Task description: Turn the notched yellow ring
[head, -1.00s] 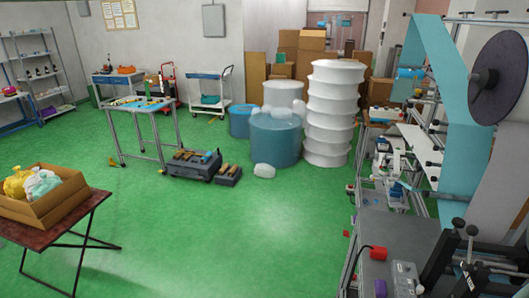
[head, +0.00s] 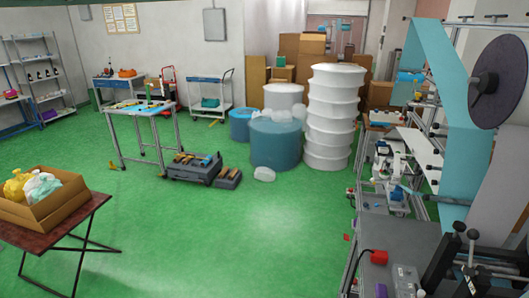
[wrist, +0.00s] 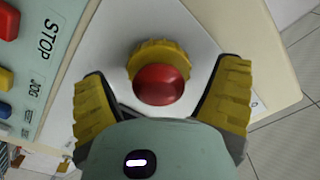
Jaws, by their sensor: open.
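The notched yellow ring (wrist: 147,54) sits around the base of a round red button (wrist: 160,85) in the wrist view. Its far edge, with the notches, shows; the button hides its near part. My gripper (wrist: 161,73) is open, with one ridged yellow finger on each side of the ring and button. Gaps show between the fingers and the ring, so neither appears to touch it. I cannot make out the ring or my gripper in the head view.
A pale green panel (wrist: 58,22) marked STOP and JOG, with red, yellow and blue buttons, lies left of the ring. Tiled floor shows at right.

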